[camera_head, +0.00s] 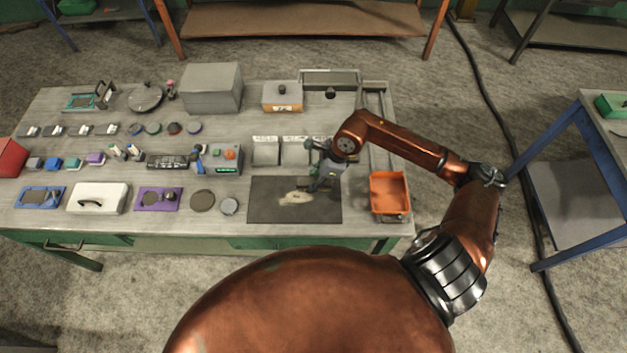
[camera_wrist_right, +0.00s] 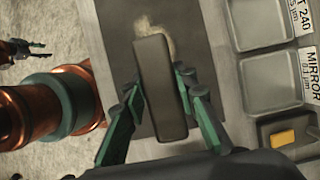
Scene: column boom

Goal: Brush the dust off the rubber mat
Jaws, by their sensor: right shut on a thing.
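The dark rubber mat (camera_head: 262,212) lies flat near the front edge of the workbench, with a pale beige dust patch (camera_head: 294,198) at its middle. My right gripper (camera_head: 326,180) is over the mat's right part. In the right wrist view it (camera_wrist_right: 158,92) is shut on a dark grey-brown oblong block, seemingly the brush (camera_wrist_right: 160,85). The block's underside is hidden, so I cannot tell whether it touches the mat. The dust (camera_wrist_right: 155,32) shows just past the block's end. My left gripper (camera_wrist_right: 40,50) appears small at the wrist view's left, fingers apart and empty.
An orange bin (camera_head: 389,193) stands right of the mat. Grey labelled trays (camera_head: 266,152) sit behind it. Discs (camera_head: 229,206), a purple plate (camera_head: 158,199) and a white case (camera_head: 97,198) lie to the left. Instruments and boxes fill the back.

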